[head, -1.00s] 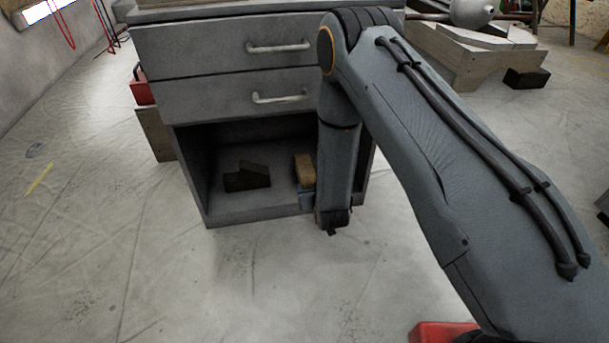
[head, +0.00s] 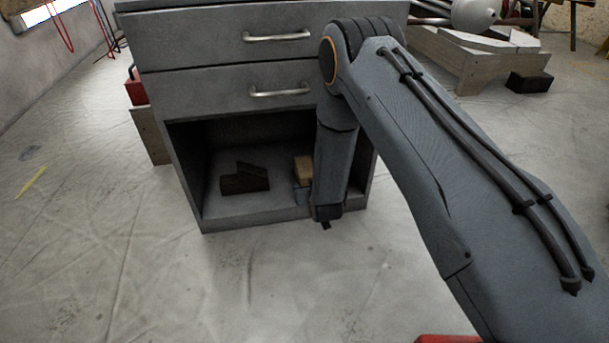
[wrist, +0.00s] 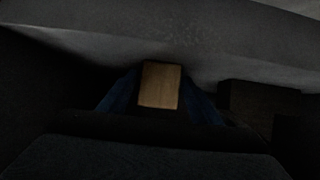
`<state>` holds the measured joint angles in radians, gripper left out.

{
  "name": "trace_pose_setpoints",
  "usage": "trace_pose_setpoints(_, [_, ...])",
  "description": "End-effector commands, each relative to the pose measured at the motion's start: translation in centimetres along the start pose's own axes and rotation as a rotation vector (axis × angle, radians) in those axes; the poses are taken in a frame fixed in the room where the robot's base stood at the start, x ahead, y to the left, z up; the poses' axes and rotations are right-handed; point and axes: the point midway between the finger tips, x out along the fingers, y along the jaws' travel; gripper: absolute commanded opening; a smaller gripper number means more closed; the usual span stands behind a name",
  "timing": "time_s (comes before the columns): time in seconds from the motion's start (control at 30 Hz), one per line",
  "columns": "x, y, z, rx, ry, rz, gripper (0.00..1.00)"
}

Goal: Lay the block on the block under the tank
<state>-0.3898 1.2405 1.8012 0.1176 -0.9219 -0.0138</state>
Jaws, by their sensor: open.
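A tan wooden block (head: 303,168) sits inside the open lower bay of the grey cabinet (head: 222,100), at its right side. In the wrist view the tan block (wrist: 160,85) shows between two dark blue fingers. My gripper (wrist: 160,100) is open around the block; contact cannot be told. In the head view my arm hides part of the bay. The tank (head: 474,14) is a pale rounded vessel at the top right, partly cut off. A dark block (head: 530,82) lies on the floor by the wooden stand (head: 470,62) under the tank.
Dark blocks (head: 245,179) lie left of the tan block in the bay; a dark shape (wrist: 258,98) shows at right in the wrist view. The bay's upper edge and sides surround my gripper closely. A red object (head: 448,339) is at the bottom edge. Open floor lies in front.

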Motion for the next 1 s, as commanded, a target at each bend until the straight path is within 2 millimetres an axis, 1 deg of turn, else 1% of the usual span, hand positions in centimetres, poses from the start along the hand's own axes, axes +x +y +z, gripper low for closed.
trace_pose_setpoints(0.03, [0.0,0.0,0.0,0.000,0.000,0.000,0.58])
trace_pose_setpoints(0.23, [0.0,0.0,0.0,0.000,0.000,0.000,0.24])
trace_pose_setpoints(0.47, [-0.2,0.0,-0.4,0.000,0.001,0.000,0.23])
trace_pose_setpoints(1.0, [-1.8,0.0,-2.9,0.000,0.001,0.000,0.23])
